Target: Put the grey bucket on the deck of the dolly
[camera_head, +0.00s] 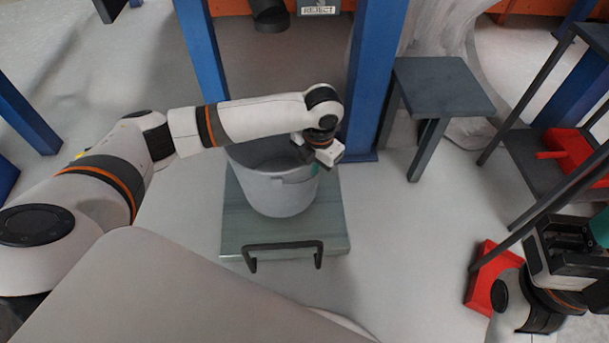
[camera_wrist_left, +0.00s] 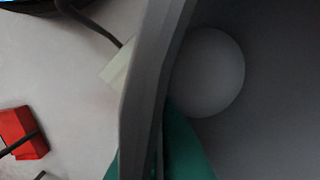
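The grey bucket (camera_head: 280,190) stands upright over the deck of the dolly (camera_head: 240,235), a flat grey-green plate with a dark handle at its near side. I cannot tell for sure whether its base touches the deck. My left gripper (camera_head: 316,168) is at the bucket's right rim. In the left wrist view its teal fingers (camera_wrist_left: 150,165) lie on both sides of the bucket wall (camera_wrist_left: 150,80), close against it. My right gripper (camera_head: 598,230) is at the lower right, away from the bucket; its fingers are mostly cut off by the frame edge.
Blue posts (camera_head: 372,80) stand behind the dolly. A dark grey stool-like table (camera_head: 445,85) is at the back right. A dark rack with a red bin (camera_head: 572,150) is at the right, and a red object (camera_head: 486,275) lies below it. Floor right of the dolly is clear.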

